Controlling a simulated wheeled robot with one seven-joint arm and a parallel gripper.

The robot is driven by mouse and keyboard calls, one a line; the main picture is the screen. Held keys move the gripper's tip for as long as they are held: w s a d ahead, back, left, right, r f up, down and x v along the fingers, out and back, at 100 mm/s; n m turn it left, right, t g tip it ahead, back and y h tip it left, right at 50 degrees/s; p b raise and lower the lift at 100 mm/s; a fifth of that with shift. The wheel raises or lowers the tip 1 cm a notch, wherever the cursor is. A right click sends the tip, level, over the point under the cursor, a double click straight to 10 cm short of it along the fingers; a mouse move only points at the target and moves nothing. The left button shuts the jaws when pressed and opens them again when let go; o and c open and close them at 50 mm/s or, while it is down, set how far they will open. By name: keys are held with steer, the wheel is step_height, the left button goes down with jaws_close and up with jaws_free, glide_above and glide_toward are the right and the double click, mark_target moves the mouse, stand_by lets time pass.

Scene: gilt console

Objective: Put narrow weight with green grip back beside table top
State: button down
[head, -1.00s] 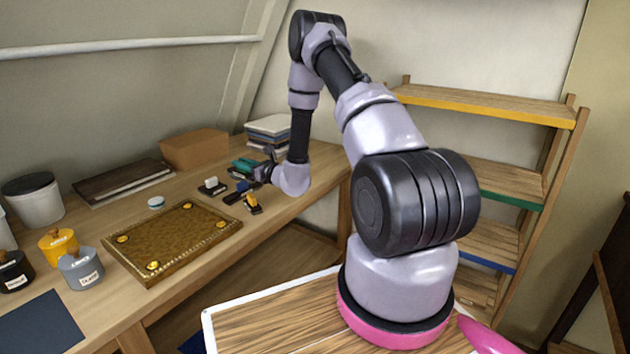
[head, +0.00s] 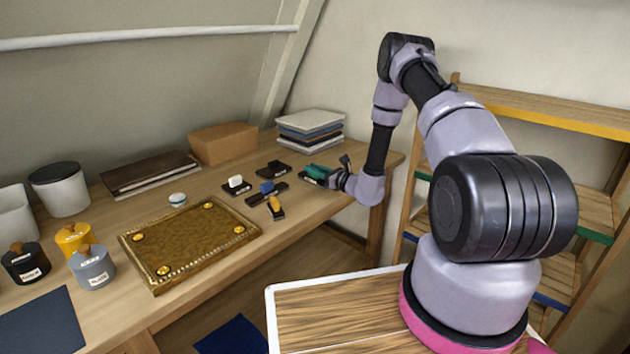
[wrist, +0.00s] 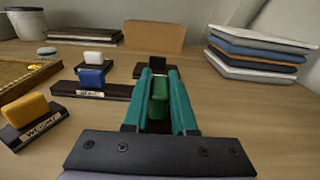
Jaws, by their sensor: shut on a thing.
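My gripper (head: 318,172) has teal fingers and is over the right part of the wooden table. In the wrist view my gripper (wrist: 159,95) is shut on the narrow weight with the green grip (wrist: 158,99). The green grip sits between the fingers; the base is mostly hidden, and I cannot tell whether it touches the table. The gilt table top (head: 190,240), brown with brass studs at its corners, lies flat left of the gripper. Its edge shows at far left in the wrist view (wrist: 40,70).
Weights with white (head: 236,182), blue (head: 267,187), yellow (head: 275,204) and black (head: 273,168) grips stand between table top and gripper. A stack of slabs (head: 310,132) and a cardboard box (head: 223,143) stand behind. Lidded pots (head: 92,268) stand at left.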

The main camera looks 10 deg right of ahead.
mark_target(314, 177)
steer(key=shift+f, duration=1.95)
steer(key=shift+a, duration=0.1)
steer(key=c, duration=0.7)
jaws_free()
steer(key=shift+f, duration=0.15)
